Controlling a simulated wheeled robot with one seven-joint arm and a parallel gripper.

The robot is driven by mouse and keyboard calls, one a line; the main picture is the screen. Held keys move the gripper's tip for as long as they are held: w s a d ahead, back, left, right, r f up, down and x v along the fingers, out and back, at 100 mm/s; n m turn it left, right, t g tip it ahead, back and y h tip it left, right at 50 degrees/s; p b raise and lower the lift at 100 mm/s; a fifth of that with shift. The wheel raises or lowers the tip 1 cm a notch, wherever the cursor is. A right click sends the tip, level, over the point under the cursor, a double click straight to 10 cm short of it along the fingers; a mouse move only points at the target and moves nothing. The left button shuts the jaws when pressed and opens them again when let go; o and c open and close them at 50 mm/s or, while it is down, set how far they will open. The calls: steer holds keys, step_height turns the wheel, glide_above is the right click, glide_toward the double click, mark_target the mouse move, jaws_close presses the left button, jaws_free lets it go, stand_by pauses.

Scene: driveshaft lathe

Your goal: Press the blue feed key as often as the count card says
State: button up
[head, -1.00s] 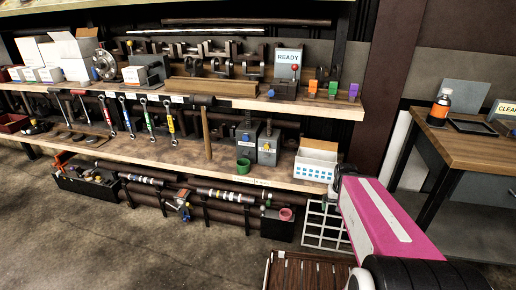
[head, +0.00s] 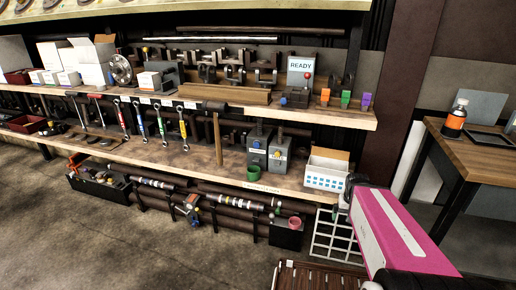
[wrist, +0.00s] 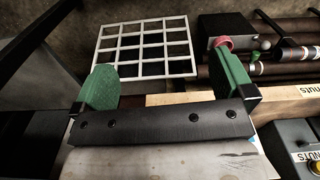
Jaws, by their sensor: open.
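A white card reading READY (head: 301,65) stands on the upper shelf above a dark unit with a red-balled lever (head: 307,76). A small blue piece (head: 284,101) shows at the front of that unit; I cannot tell for sure that it is the feed key. I cannot make out a count card. My gripper (wrist: 165,85) is open and empty, with green pads far apart in the wrist view. In the head view my gripper (head: 352,186) is near the right end of the lower shelf, below and right of the READY unit, well apart from it.
Two grey boxes with knobs (head: 258,145) and a white carton (head: 326,176) stand on the lower shelf. A white wire grid (wrist: 146,46) lies below my gripper. Orange, green and purple pieces (head: 346,98) line the upper shelf's right end. A table (head: 468,146) stands at right.

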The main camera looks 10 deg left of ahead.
steer(key=shift+c, duration=0.4)
jaws_close()
stand_by(1.4)
